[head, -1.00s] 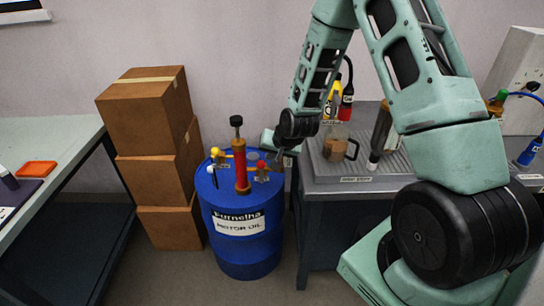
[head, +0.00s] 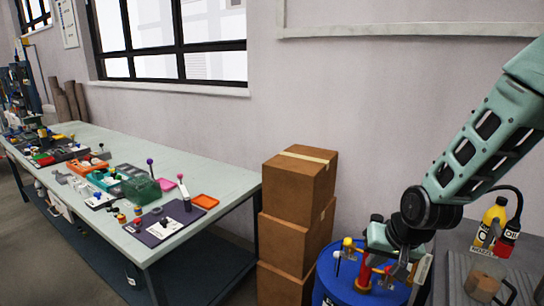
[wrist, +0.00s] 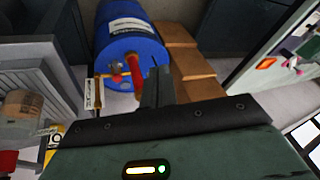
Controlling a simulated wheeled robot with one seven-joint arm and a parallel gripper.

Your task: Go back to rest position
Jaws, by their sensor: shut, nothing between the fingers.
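My gripper (head: 400,268) is at the lower right of the head view, above the blue motor oil drum (head: 345,290) with its red pump. In the wrist view my gripper (wrist: 155,72) is shut and empty, its fingers together. The blue drum (wrist: 132,52) lies just beyond the fingertips there, and the red pump cylinder (wrist: 135,75) shows just left of them. I cannot tell from the head view whether the gripper touches the pump, as the wrist partly covers it.
Stacked cardboard boxes (head: 297,180) stand left of the drum. A long workbench (head: 225,190) with coloured trays and tools runs along the wall at left. At right, a counter (head: 455,250) holds a jug (head: 484,286) and a yellow bottle (head: 492,225). The wall space above the boxes is clear.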

